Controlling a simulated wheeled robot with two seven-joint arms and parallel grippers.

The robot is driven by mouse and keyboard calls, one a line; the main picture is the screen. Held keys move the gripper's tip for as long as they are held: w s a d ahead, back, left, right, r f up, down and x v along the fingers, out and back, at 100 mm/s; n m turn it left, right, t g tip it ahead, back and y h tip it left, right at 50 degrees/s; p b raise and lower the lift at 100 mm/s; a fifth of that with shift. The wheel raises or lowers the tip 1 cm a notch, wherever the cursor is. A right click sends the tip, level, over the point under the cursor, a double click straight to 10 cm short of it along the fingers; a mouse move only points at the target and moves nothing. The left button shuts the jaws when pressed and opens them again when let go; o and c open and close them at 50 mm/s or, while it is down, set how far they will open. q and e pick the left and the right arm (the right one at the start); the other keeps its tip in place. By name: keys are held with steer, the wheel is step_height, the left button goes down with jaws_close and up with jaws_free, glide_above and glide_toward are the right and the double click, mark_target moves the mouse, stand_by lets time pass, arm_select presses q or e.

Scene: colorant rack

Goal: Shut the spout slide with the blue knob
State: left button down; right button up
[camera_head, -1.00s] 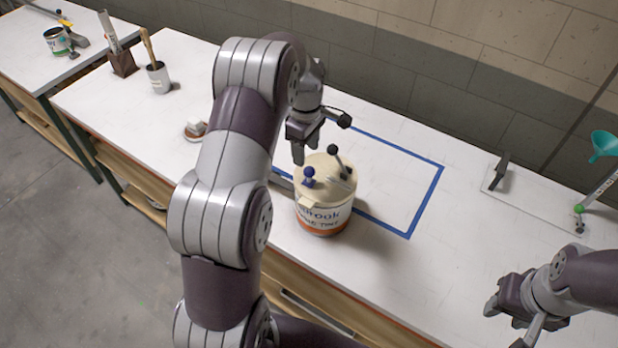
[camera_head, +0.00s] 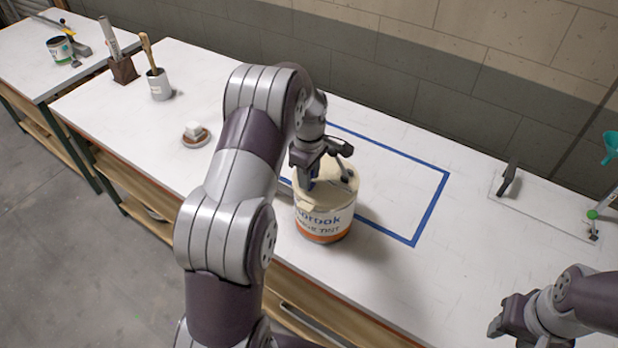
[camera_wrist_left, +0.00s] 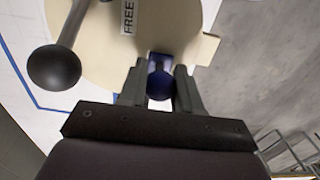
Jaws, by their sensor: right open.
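The paint can (camera_head: 322,222), with a cream lid and an orange-banded label, stands upright on the bench. The blue knob (camera_wrist_left: 160,86) is at the lid's edge, on a small blue slide piece, in the left wrist view. In the head view my left gripper (camera_head: 318,172) is over the lid and largely hides the knob. A black ball-ended lever (camera_wrist_left: 54,68) rises from the lid beside it. My right gripper (camera_head: 500,328) is open and empty at lower right.
A blue tape outline (camera_head: 430,205) marks the bench behind and right of the can. A brush pot (camera_head: 159,86) and small white object (camera_head: 194,130) are at left.

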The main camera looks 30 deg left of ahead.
arm_select(q)
steer(key=shift+s, duration=0.15)
stand_by(0.4)
steer(key=shift+s+a, duration=0.1)
steer(key=shift+s, duration=1.45)
steer(key=c, duration=0.7)
jaws_free()
steer(key=shift+a, duration=0.1)
step_height(320, 180, up, 6)
steer(key=b, duration=0.1)
step_height(320, 180, up, 7)
steer(key=p, duration=0.4)
glide_above(301, 195)
steer(key=shift+f, duration=0.2)
